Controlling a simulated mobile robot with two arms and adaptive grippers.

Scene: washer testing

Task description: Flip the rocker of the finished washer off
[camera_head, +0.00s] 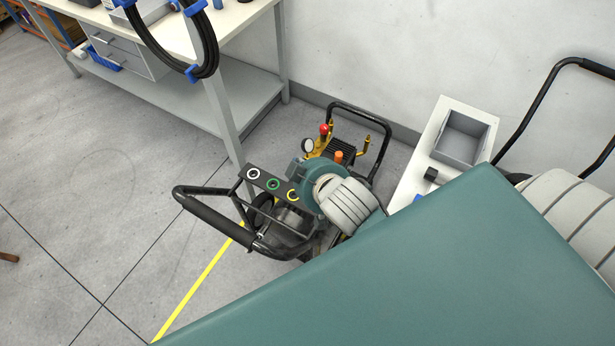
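A pressure washer (290,235) with a black tube frame stands on the floor in the middle of the head view. Its padded handle (215,197) points left. A dark strip with white, green and yellow rings (273,184) sits by the handle. A gauge (308,145), a red knob (324,130) and an orange cap (338,156) show at its far end. I cannot make out a rocker on it. My teal and grey ribbed arm part covers part of the washer. Neither of my grippers is in view.
A workbench (245,15) with a lower shelf stands at the top left; a black hose coil (206,40) hangs there. A white surface with a grey bin (462,138) is right of the washer. Another black tube handle (540,95) rises at far right.

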